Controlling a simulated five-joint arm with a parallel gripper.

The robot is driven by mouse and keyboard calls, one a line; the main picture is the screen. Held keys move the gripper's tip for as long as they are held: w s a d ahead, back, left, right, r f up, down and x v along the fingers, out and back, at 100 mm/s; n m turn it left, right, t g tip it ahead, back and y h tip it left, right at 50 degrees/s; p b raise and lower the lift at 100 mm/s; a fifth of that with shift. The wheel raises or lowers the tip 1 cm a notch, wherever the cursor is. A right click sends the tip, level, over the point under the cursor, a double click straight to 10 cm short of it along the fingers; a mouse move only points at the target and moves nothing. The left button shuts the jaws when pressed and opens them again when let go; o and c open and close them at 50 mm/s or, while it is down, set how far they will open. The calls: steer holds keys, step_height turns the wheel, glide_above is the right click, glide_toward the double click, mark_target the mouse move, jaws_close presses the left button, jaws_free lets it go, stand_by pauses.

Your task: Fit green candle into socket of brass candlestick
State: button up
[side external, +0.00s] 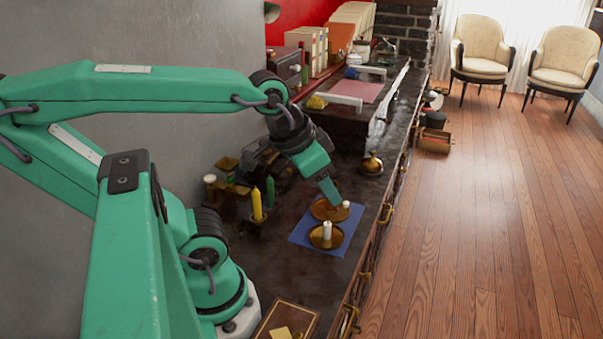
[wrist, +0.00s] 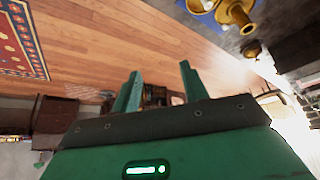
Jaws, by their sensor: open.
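The green candle (side external: 270,191) stands upright among small items left of my gripper, beside a yellow candle (side external: 257,205). My gripper (side external: 331,189) is open and empty, above and apart from the brass pieces on a blue cloth (side external: 299,236). There, a brass candlestick (side external: 326,241) carries a white candle (side external: 327,229). Behind it is a brass dish (side external: 322,208), partly hidden by my gripper. Another small brass piece (side external: 372,164) stands further back; its socket is too small to make out. In the wrist view, my open fingers (wrist: 158,86) have nothing between them, and brass ware (wrist: 236,14) shows at the top.
A small white candle or knob (side external: 346,205) is beside the dish. A pink mat (side external: 358,91) and white bars lie at the back of the dark counter. A wooden box (side external: 287,321) is at the front. The counter's right edge has brass handles. Counter between box and cloth is clear.

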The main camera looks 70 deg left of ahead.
steer(key=a, duration=0.1)
steer(key=g, duration=0.6)
glide_above(270, 177)
steer(key=f, duration=0.8)
steer(key=shift+a+f, duration=0.2)
steer(key=shift+f, duration=0.2)
steer(key=shift+d+f, duration=0.1)
steer(key=shift+f, duration=3.8)
steer(key=shift+c, duration=0.4)
jaws_close()
